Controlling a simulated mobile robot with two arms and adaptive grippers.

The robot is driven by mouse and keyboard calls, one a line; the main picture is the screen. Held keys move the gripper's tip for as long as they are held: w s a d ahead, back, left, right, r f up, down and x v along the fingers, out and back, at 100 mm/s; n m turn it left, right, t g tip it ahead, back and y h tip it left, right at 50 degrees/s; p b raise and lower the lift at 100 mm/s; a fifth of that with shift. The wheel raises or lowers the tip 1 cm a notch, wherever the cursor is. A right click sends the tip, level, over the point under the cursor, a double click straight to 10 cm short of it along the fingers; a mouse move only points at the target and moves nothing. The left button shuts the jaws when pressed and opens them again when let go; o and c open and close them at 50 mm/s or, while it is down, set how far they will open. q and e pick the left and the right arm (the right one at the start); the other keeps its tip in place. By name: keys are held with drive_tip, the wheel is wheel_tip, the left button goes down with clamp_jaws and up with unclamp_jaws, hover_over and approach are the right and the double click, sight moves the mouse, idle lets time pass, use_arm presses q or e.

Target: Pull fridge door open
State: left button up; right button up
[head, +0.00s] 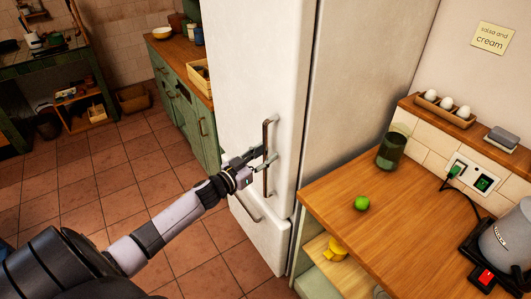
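The tall white fridge (255,60) stands in the middle of the head view. Its upper door looks shut, with a dark seam along the right side. A vertical metal bar handle (266,185) is on this door. My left gripper (269,154) is at the handle's middle, its fingers apart, one on each side of the bar. The gap between them looks wider than the bar; whether either finger touches it is hard to tell. A lower door with a slanting handle (243,208) is below. My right gripper is not in view.
A wooden counter (410,215) stands right of the fridge, with a green ball (362,203), a dark green glass (391,150) and a grey appliance (507,240). A green cabinet (190,110) is left of the fridge. The tiled floor (110,185) before it is open.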

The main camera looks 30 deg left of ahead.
use_arm(q)
drive_tip(key=shift+w, duration=0.2)
drive_tip(key=shift+c, duration=0.5)
clamp_jaws()
idle(0.4)
